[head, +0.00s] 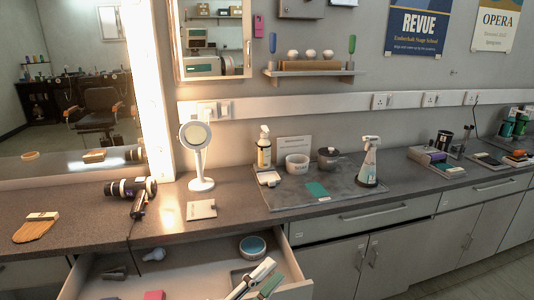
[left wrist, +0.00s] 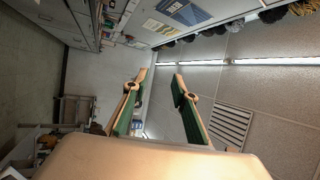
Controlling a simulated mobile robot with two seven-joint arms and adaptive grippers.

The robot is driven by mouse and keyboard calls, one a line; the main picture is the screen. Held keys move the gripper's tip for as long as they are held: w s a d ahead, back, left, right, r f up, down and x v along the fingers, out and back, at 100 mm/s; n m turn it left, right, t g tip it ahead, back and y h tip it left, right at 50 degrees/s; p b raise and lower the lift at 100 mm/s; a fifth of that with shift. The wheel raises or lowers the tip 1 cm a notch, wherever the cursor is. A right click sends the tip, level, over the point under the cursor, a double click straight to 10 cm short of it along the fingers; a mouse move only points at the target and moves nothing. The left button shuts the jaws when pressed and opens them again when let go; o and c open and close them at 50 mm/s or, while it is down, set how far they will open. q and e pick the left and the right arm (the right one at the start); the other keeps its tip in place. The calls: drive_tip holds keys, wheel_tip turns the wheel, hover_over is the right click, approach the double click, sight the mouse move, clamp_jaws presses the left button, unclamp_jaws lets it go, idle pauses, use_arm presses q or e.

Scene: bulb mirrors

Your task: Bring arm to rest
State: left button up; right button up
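My left gripper (head: 272,271) shows at the bottom of the head view, in front of the open drawer, with its pale fingers and green pads pointing up and to the right. In the left wrist view its two fingers (left wrist: 160,82) stand well apart with nothing between them. It is open and empty. My right gripper is not in view.
On the counter are a lit round mirror (head: 196,140), a hair dryer (head: 138,205) and a spray bottle (head: 368,163).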

use_arm(q)
drive_tip(key=a+f+n+t+y, duration=0.2)
drive_tip(key=a+f+n+y, duration=0.5)
drive_tip(key=f+n, duration=0.35)
drive_tip(key=s+a+f+n+g+y, duration=0.3)
drive_tip(key=s+a+f+n, duration=0.2)
drive_tip(key=f, duration=0.6)
drive_tip(key=s+a+f+n+g+y, duration=0.3)
drive_tip(key=s+a+f+n, duration=0.3)
drive_tip(key=f, duration=0.6)
drive_tip(key=s+a+y, duration=0.1)
drive_tip(key=s+a, duration=0.1)
drive_tip(key=s, duration=0.1)
drive_tip(key=shift+a+f, duration=0.15)
drive_tip(key=shift+f, duration=0.15)
